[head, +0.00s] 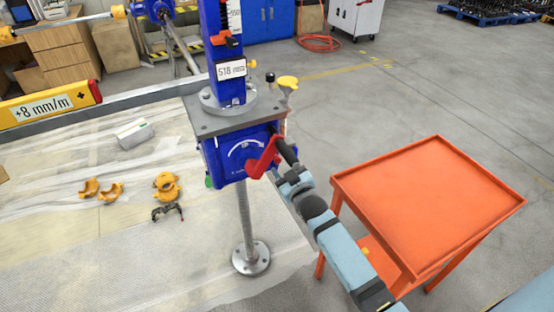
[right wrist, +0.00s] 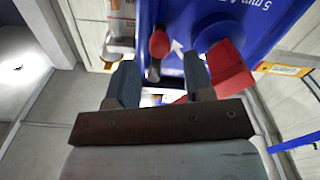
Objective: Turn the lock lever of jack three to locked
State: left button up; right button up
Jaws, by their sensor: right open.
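The blue jack (head: 235,155) stands in the middle of the head view, with a plate reading 518 on its column. A red crank arm (head: 263,158) with a black handle (head: 288,152) sticks out from its front. My right gripper (head: 284,174) is close to the jack's front, partly hidden by its own arm. In the right wrist view its two fingers (right wrist: 158,82) are apart. A small dark lever with a red end (right wrist: 158,46), apparently the lock lever, shows ahead between them; I cannot tell whether they touch it. The red crank (right wrist: 230,68) is beside the right finger. My left gripper is out of view.
An orange table (head: 430,200) stands right of my right arm. A yellow level (head: 50,104) lies along the beam at left. Several orange clamp pieces (head: 165,186) and a grey box (head: 134,134) lie on the sheeted floor. Open floor lies beyond the table.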

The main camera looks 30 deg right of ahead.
aim_at(279, 161)
jog(key=w, duration=0.5)
jog(key=shift+w, duration=0.1)
